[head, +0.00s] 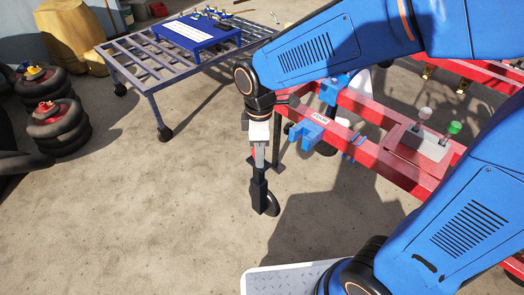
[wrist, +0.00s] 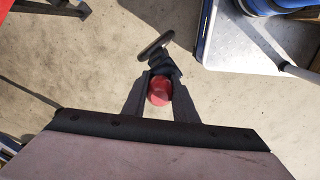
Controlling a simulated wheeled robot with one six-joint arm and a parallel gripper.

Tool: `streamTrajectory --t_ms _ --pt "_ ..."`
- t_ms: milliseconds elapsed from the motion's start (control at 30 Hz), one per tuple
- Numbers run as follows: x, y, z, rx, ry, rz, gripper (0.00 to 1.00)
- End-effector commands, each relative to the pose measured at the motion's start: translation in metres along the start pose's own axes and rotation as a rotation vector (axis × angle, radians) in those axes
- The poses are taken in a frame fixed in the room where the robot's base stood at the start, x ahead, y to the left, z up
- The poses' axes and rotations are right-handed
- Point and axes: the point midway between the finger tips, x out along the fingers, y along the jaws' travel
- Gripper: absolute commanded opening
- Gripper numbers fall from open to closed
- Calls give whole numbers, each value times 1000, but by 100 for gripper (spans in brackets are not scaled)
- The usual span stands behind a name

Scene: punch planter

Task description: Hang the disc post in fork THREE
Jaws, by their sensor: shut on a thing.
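My gripper (head: 259,162) points straight down in front of the red rail frame, left of its near end. It is shut on the disc post, which has a red top (wrist: 158,90) between the dark fingers. The post hangs below the fingers, and its dark disc (head: 271,204) stands on edge over open ground. In the wrist view the disc (wrist: 155,45) shows beyond the fingertips. A blue fork (head: 306,132) sits on the red frame, right of my gripper. A white label (head: 320,115) beside it is too small to read surely. Part of the frame is hidden by my arm.
A grey slatted table (head: 140,70) with a blue tray stands at back left. Black ring stacks (head: 58,128) stand at far left. Sandy ground is clear around the post.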

Motion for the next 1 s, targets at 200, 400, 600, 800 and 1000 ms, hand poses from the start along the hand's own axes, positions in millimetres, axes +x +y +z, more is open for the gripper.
streamTrajectory --t_ms 200,400,600,800,1000 --pt "-1 -5 -6 -1 2 2 0" --pt "-1 -9 -10 -1 2 2 0" --pt "-1 -14 -15 -1 2 2 0" --pt "-1 -18 -19 -1 2 2 0" --pt "-1 -23 -24 -1 2 2 0"
